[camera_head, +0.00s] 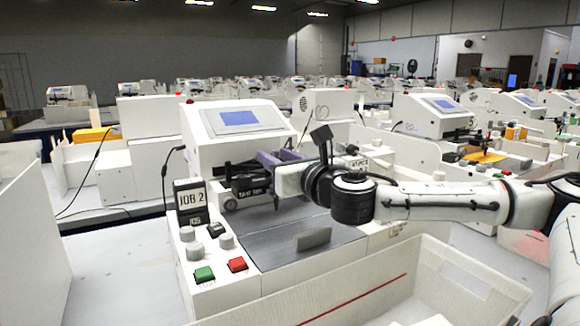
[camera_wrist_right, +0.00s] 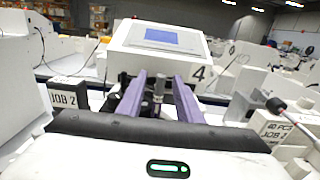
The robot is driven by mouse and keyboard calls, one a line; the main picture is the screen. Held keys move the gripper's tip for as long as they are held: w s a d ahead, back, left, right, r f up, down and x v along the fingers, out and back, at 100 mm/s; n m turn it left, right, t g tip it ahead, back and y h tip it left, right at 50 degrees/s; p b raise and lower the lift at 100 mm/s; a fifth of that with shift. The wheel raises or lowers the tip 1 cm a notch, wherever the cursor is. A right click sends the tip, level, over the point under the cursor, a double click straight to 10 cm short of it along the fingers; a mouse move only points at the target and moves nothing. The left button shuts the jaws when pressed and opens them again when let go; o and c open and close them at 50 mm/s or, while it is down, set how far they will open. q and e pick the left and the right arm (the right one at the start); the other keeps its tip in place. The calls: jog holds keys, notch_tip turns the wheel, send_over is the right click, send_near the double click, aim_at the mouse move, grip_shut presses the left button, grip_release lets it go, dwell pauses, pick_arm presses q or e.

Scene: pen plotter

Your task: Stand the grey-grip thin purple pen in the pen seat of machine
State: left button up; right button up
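The white machine (camera_head: 230,127) with a blue screen stands at the middle of the head view; it also shows ahead in the right wrist view (camera_wrist_right: 125,38). My right gripper (camera_head: 280,157) is over its dark carriage (camera_head: 250,187). In the right wrist view its two purple fingers (camera_wrist_right: 160,78) are wide apart. A small grey upright piece (camera_wrist_right: 159,86) shows between them, not touching either finger. I cannot tell whether it is the pen or part of the machine's pen seat. No purple pen can be made out clearly. My left gripper is out of view.
A black JOB 2 sign (camera_head: 190,201) stands at the machine's left, above grey knobs and a green button (camera_head: 204,274) and red button (camera_head: 237,264). A white open bin (camera_head: 470,277) lies in front. Other similar machines (camera_head: 433,115) stand to the right and behind.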

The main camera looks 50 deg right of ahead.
jog(key=b+v, duration=0.5)
jog(key=v, duration=0.5)
jog(key=shift+b, duration=0.35)
dwell(0.3)
